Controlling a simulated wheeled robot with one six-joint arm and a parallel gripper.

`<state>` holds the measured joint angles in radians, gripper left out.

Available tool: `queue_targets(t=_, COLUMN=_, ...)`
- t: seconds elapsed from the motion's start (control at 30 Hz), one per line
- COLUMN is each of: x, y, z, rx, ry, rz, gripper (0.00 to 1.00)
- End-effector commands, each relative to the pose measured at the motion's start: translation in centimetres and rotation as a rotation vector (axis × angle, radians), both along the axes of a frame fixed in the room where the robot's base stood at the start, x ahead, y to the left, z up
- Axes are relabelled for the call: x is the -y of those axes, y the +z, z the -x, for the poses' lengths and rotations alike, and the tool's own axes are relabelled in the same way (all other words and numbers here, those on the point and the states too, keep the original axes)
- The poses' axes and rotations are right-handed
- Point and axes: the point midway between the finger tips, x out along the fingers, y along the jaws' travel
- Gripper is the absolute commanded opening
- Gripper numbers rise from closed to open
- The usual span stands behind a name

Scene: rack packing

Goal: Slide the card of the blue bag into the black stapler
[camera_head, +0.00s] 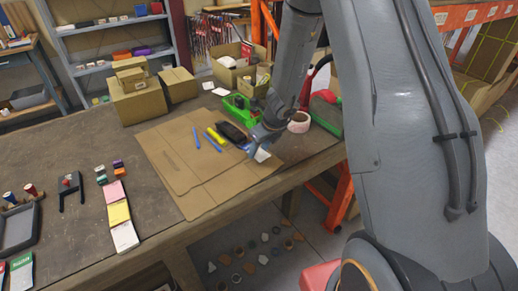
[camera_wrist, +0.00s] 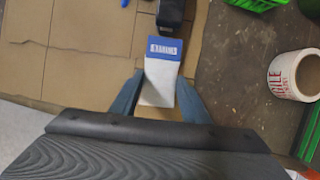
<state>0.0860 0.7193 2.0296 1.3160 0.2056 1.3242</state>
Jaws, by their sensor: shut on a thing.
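My gripper (camera_wrist: 160,80) is shut on the white bag (camera_wrist: 158,82), one blue finger on each side. The bag's blue card (camera_wrist: 164,48) with white lettering sticks out past the fingertips. The black stapler (camera_wrist: 172,12) lies just beyond the card, and its near end is close to the card's far edge. I cannot tell whether the card touches it or is between its jaws. In the head view the stapler (camera_head: 232,132) lies on the cardboard sheet, with my gripper (camera_head: 258,145) at its right end. The white bag (camera_head: 262,155) shows below the gripper.
A flattened cardboard sheet (camera_head: 190,178) covers this part of the table. Blue pens (camera_head: 196,141) and a yellow tool (camera_head: 215,136) lie left of the stapler. A green crate (camera_head: 240,106) stands behind it. A tape roll (camera_wrist: 295,75) stands to the right.

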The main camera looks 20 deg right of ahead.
Motion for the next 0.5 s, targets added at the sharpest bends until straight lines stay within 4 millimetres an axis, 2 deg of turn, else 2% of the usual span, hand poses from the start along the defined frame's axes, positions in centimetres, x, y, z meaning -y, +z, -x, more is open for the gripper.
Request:
queue_targets(t=0.4, x=0.0, y=-2.3, z=-0.3, rx=0.001, ry=-0.001, rz=0.0, gripper=0.19)
queue_targets(t=0.5, x=-0.3, y=-2.0, z=-0.7, rx=-0.001, ry=-0.001, rz=0.0, gripper=0.19)
